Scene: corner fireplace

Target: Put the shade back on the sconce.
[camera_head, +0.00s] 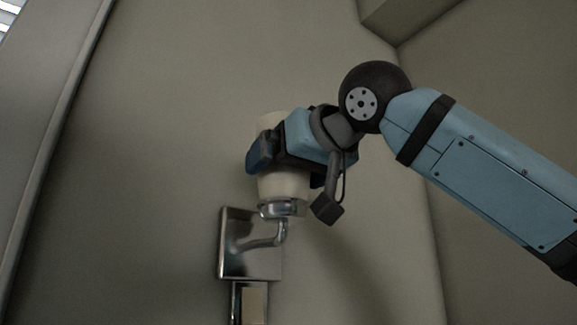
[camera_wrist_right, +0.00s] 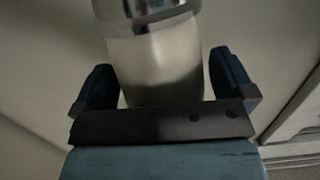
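The sconce (camera_head: 237,262) is a square chrome wall plate with a curved arm and a chrome cup (camera_head: 284,208). The pale cylindrical shade (camera_head: 284,186) stands upright at the cup, its lower end meeting the rim. My right gripper (camera_head: 265,155) reaches around the shade's middle from the right and hides part of it. In the wrist view the shade (camera_wrist_right: 155,68) is between the two dark fingers (camera_wrist_right: 162,82). A narrow gap shows beside the right-hand finger; contact at the other is unclear. The chrome cup (camera_wrist_right: 150,12) shows at the top. My left gripper is not in view.
The plain wall (camera_head: 150,150) is close behind the shade and gripper. A pale vertical frame edge (camera_head: 50,160) runs along the left. A wall corner is at the right, behind my right arm. The space left of the sconce is clear.

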